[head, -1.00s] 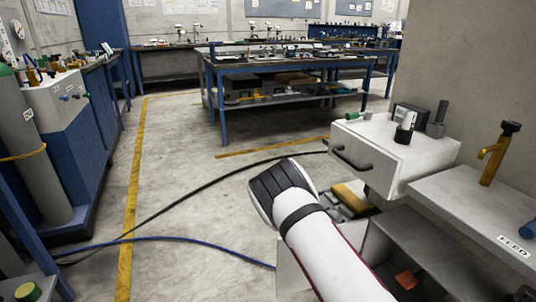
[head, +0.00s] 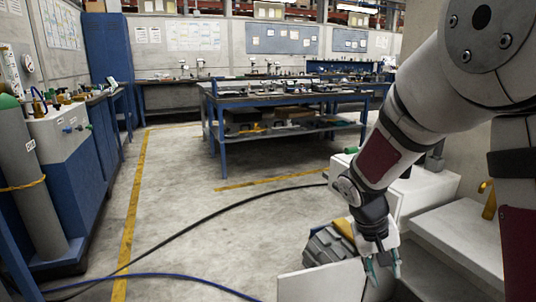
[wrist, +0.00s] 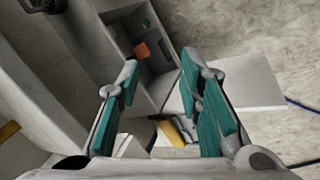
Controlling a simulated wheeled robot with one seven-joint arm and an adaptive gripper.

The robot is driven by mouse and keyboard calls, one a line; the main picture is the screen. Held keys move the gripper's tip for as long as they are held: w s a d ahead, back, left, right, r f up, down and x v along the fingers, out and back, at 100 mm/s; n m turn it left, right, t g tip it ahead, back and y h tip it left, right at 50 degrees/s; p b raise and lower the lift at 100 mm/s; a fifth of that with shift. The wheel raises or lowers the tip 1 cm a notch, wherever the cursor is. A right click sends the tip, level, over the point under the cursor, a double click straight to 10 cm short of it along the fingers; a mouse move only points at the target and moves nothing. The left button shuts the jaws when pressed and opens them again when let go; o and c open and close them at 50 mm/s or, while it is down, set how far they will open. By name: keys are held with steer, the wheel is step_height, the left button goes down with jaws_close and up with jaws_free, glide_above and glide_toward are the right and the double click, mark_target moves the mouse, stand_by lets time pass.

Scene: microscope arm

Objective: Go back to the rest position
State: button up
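My gripper (head: 384,272) shows at the lower right of the head view, pointing down in front of the grey bench and cabinet. In the wrist view its two teal-padded fingers (wrist: 168,100) stand well apart with nothing between them. My white arm comes in from the upper right of the head view and hides part of the white drawer box (head: 425,192). The open cabinet (wrist: 130,35) lies below the fingers in the wrist view, with an orange-red object (wrist: 142,50) inside.
A pale open door panel (head: 320,283) stands low beside my gripper. A grey and yellow item (head: 330,245) lies behind it. A brass tap (head: 488,200) stands on the bench. A blue worktable (head: 285,105) stands farther back. Hoses cross the open floor at left.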

steer(key=s+a+r+y, duration=0.25)
steer(key=s+r, duration=0.85)
steer(key=s, duration=0.6)
steer(key=s+a+r+n+y, duration=0.15)
steer(key=s+a, duration=0.25)
steer(key=s, duration=1.1)
step_height(320, 180, up, 32)
steer(key=t+p, duration=0.4)
steer(key=p, duration=2.5)
steer(key=shift+p, duration=0.4)
steer(key=shift+d, duration=0.1)
